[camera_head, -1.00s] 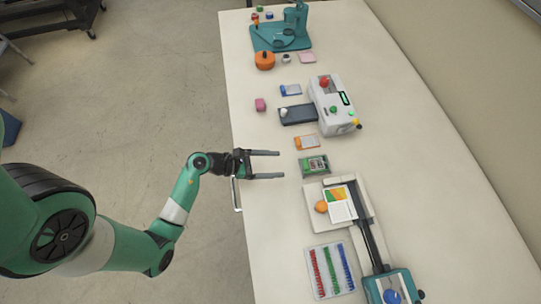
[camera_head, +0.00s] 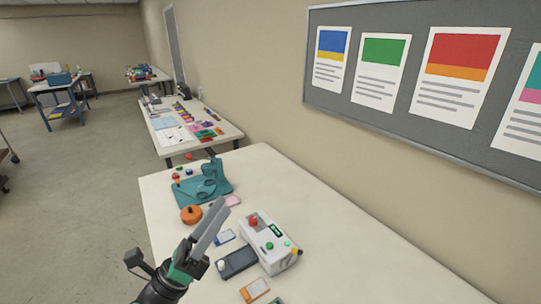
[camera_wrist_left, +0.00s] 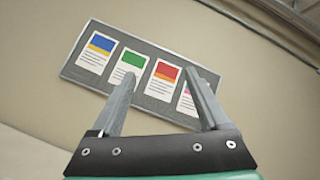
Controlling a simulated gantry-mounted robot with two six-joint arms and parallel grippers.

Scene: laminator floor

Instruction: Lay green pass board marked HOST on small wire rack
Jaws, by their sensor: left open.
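My left gripper (camera_head: 219,210) is raised over the near worktable, its fingers pointing up and away. In the left wrist view it is open and empty (camera_wrist_left: 160,76), with only wall and notice board beyond the fingers. A sliver of green (camera_head: 277,300) shows at the bottom edge of the head view; it may be the green pass board, but its marking is out of frame. I cannot make out a small wire rack in either view. My right gripper is not in view.
On the near table (camera_head: 350,235) stand a white laminator-like machine (camera_head: 262,240) with a dark tray (camera_head: 238,262), an orange card (camera_head: 254,290), an orange round pot (camera_head: 191,214) and a teal device (camera_head: 205,185). A cluttered second table (camera_head: 222,137) stands beyond. A notice board (camera_head: 400,110) hangs on the wall.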

